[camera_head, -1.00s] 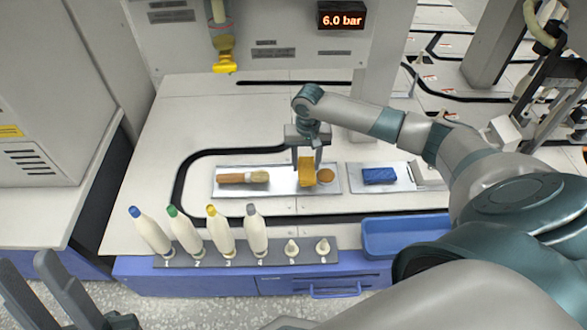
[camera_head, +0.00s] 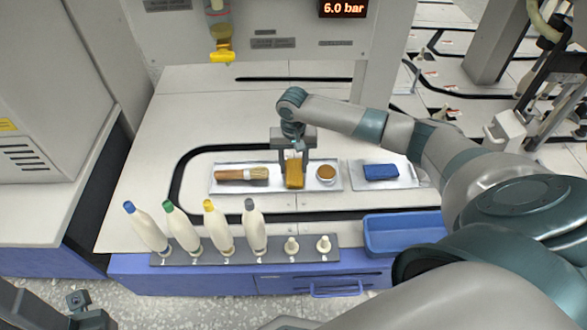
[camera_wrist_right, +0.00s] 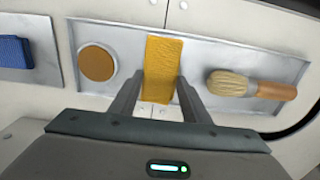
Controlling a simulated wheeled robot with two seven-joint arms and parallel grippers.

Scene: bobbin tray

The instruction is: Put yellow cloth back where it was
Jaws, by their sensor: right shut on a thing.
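The yellow cloth (camera_head: 294,174) is a small folded strip in the jaws of my right gripper (camera_head: 293,160). The gripper is shut on its upper part and points down at the silver tray (camera_head: 222,188). The cloth hangs between the brush (camera_head: 241,174) and a round cup with a brown top (camera_head: 326,174). In the right wrist view the cloth (camera_wrist_right: 162,65) spans the tray's width between the fingers; whether it touches the tray is unclear. A grey part of my left gripper (camera_head: 78,300) shows at the bottom left; its jaws cannot be made out.
A second tray (camera_head: 405,174) with a blue cloth (camera_head: 381,172) stands to the right. A blue bin (camera_head: 405,250) is at the front right. Several bottles with coloured caps (camera_head: 215,230) stand in a grey rack (camera_head: 350,257) along the front edge. The white worktop behind the trays is clear.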

